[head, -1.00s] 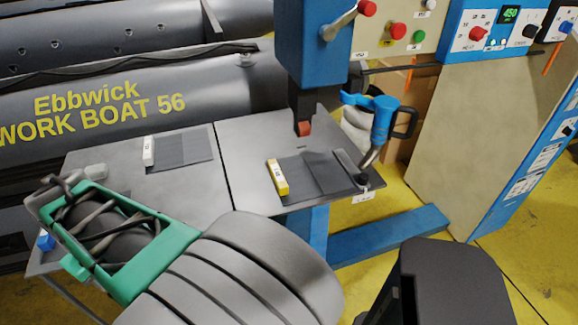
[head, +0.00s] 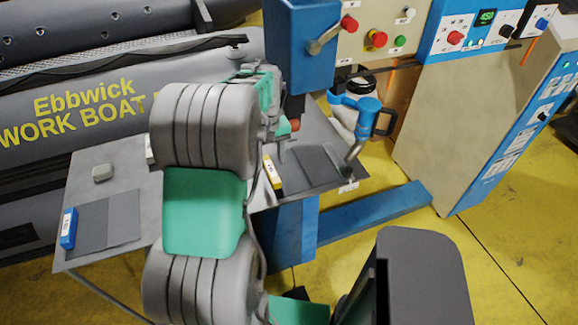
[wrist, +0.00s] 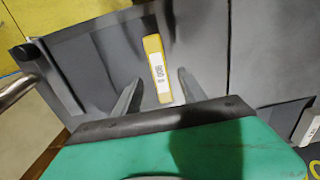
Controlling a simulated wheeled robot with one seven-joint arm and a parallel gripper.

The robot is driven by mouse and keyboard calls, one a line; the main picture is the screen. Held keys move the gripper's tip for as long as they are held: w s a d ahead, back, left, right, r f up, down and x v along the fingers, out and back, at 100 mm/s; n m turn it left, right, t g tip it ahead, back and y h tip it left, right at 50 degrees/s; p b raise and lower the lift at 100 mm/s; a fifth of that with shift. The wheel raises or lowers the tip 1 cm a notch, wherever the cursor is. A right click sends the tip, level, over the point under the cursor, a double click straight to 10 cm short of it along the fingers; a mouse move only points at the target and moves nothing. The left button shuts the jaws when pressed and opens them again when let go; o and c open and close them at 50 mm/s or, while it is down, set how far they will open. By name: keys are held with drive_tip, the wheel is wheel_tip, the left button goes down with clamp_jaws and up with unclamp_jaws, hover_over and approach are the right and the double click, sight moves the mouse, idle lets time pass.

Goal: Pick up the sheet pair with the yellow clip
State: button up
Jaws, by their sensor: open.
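The yellow clip (head: 270,172) is on the left edge of a dark grey sheet pair (head: 308,166), which lies flat on the right part of the grey table. In the wrist view the yellow clip (wrist: 157,68) with its white label appears between the two fingers of my gripper (wrist: 159,77). The gripper is open, and its fingertips point toward the clip with a gap on both sides. Whether the fingers are level with the clip I cannot tell.
A blue-clip (head: 68,228) sheet pair lies at the front left. A white clip (head: 150,150) is partly behind my arm; it also shows in the wrist view (wrist: 310,126).

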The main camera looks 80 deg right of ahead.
sight(271, 168)
wheel_tip(271, 168, down, 4)
drive_tip(key=shift+r+p, duration=0.15)
drive_tip(key=shift+p, duration=0.15)
clamp_jaws()
idle(0.4)
